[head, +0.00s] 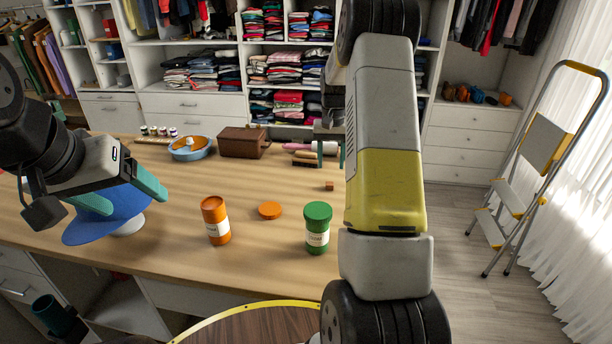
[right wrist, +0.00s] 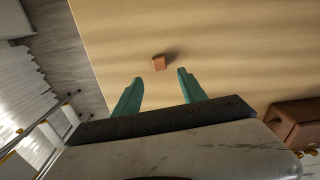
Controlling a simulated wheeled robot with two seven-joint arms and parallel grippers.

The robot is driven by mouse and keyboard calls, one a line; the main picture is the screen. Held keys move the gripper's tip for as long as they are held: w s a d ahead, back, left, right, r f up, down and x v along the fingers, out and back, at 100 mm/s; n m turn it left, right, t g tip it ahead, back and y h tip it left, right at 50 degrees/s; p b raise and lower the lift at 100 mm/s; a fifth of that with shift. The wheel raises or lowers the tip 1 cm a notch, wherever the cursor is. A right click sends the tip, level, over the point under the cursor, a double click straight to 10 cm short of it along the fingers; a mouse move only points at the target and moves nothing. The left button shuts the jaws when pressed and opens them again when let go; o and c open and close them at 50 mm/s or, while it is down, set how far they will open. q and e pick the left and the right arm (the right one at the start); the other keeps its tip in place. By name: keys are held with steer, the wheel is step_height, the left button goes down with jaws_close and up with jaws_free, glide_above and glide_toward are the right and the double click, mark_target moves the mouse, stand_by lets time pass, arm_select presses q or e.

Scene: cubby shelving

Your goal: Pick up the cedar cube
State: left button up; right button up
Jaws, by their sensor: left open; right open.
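The cedar cube (head: 329,186) is a small reddish-brown block on the wooden table, right of centre in the head view. It also shows in the right wrist view (right wrist: 158,62), just beyond and between the fingertips. My right gripper (right wrist: 160,75) is open with nothing between its teal fingers. In the head view the right gripper (head: 331,155) is partly hidden behind my right arm; its fingers show above and behind the cube. My left gripper (head: 137,203) is open and empty over a blue hat at the table's left.
The blue hat (head: 105,220) lies at left. An orange jar (head: 215,220), an orange lid (head: 269,211) and a green jar (head: 317,228) stand nearer than the cube. A blue bowl (head: 190,149), brown box (head: 243,143) and brushes (head: 312,158) are behind. Table around the cube is clear.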

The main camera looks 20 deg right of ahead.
mark_target(330, 183)
steer(key=f, duration=0.7)
steer(key=shift+s+a, duration=0.1)
steer(key=shift+s, duration=0.1)
jaws_close()
